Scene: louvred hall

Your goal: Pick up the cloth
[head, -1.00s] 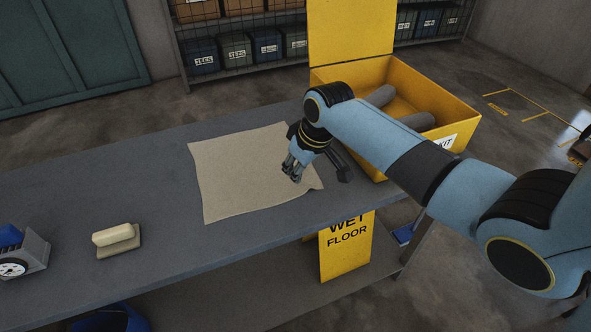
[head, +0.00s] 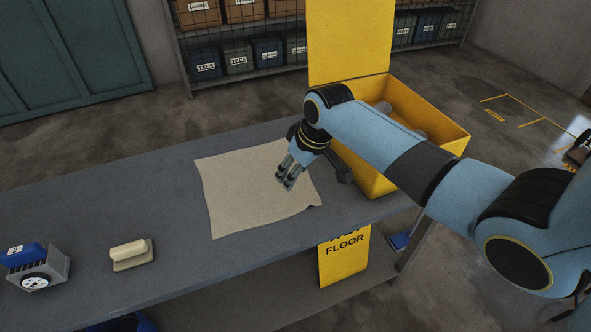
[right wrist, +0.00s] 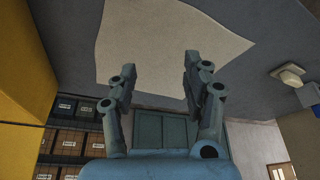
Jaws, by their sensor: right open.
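The beige cloth (head: 250,188) lies spread out on the grey table, its lower right corner slightly curled. My right gripper (head: 285,184) is over the right part of the cloth, fingers pointing down; whether the tips touch it I cannot tell. In the right wrist view the two fingers (right wrist: 157,62) are apart with nothing between them, and the cloth (right wrist: 170,35) is in front of them. My left gripper is not in view.
A yellow floor sign (head: 343,262) is below the front edge.

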